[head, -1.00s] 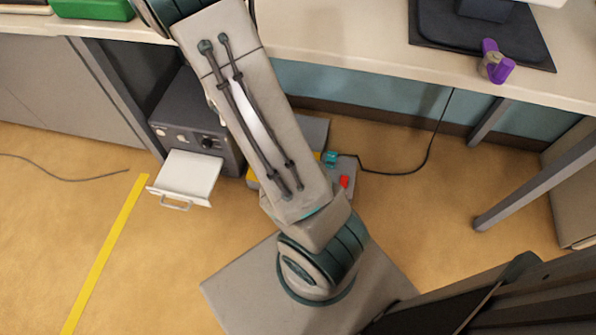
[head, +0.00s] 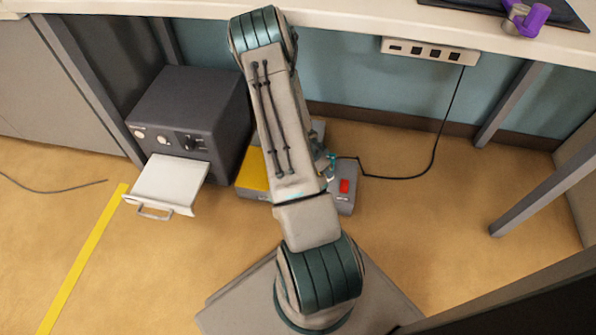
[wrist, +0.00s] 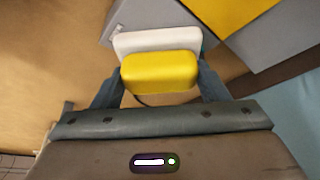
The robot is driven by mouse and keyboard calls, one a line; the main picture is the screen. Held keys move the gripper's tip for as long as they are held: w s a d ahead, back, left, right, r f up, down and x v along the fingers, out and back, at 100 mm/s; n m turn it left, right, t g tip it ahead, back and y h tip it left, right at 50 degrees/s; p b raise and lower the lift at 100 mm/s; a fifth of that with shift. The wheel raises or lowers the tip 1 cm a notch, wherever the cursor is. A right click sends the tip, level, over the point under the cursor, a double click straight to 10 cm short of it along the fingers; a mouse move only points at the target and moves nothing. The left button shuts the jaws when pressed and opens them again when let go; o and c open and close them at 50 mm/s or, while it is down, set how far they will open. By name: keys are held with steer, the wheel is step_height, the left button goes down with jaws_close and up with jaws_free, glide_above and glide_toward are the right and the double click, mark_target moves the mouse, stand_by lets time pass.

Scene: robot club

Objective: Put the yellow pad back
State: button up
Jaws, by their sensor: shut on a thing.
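The yellow pad (wrist: 160,73) is between the two fingers of my gripper (wrist: 158,86) in the wrist view, and the gripper is shut on it. A white block (wrist: 157,40) lies directly behind the pad; I cannot tell whether the two are joined. Beyond them is a grey unit (wrist: 265,45) with a flat yellow panel (wrist: 232,10). In the head view this yellow panel (head: 253,172) shows at the left of the unit on the floor, partly behind my arm. My arm hides the held pad in the head view.
A dark box (head: 190,112) with a white drawer (head: 170,182) pulled out stands left of the unit. A red switch (head: 344,186) sits on the unit's right part. A black cable (head: 437,140) runs to a socket strip (head: 430,52) under the table edge. Table legs stand at right.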

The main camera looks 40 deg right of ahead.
steer(key=w+f, duration=0.2)
steer(key=w, duration=0.1)
steer(key=w+a+f+p, duration=0.1)
steer(key=w+f, duration=0.1)
steer(key=w, duration=0.2)
steer(key=w+f, duration=0.2)
steer(key=w, duration=0.1)
steer(key=shift+w+a+f+p, duration=0.15)
steer(key=shift+w+a+p, duration=0.1)
steer(key=shift+w+p, duration=0.1)
steer(key=shift+f+b, duration=1.1)
steer(key=shift+f, duration=0.85)
steer(key=shift+f, duration=0.25)
steer(key=o, duration=1)
steer(key=shift+r, duration=0.15)
